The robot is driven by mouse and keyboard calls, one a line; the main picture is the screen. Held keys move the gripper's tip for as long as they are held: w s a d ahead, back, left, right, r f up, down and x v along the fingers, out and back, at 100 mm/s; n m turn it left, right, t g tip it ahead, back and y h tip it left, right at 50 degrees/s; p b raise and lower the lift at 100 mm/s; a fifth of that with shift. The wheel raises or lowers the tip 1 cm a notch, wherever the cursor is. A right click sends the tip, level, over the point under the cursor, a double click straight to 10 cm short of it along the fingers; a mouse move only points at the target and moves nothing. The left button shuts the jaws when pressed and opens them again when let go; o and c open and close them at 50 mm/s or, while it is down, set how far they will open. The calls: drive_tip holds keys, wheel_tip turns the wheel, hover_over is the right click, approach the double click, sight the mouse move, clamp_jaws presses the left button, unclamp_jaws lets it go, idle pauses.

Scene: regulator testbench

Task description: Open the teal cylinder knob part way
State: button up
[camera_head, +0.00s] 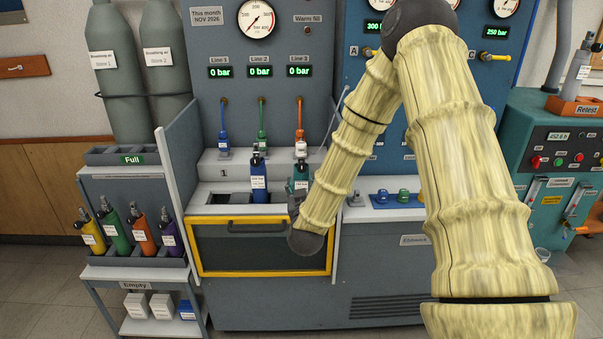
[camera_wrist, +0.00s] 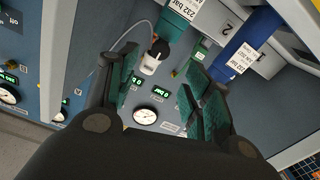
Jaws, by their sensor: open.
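The teal cylinder (camera_head: 300,184) stands in the right slot of the bench recess in the head view, its lower part hidden by my arm and gripper. In the wrist view the teal cylinder (camera_wrist: 182,18) is at the top, with a white fitting (camera_wrist: 151,62) and a dark part at its neck. The white fitting (camera_head: 301,149) also shows above the cylinder in the head view. I cannot clearly tell which part is the knob. My gripper (camera_wrist: 162,72) is open, its green-padded fingers spread to either side of the fitting. Contact is not visible.
A blue cylinder (camera_head: 259,182) stands to the left of the teal one. Line gauges and displays (camera_head: 260,71) reading 0 bar are on the panel above. A raised side panel (camera_head: 342,190) is close on the right. A yellow-framed door (camera_head: 262,248) is below.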

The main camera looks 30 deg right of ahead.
sight(302, 169)
drive_tip(key=p+x, duration=0.1)
drive_tip(key=x, duration=0.8)
drive_tip(key=shift+w+f, duration=0.1)
drive_tip(key=c, duration=1.1)
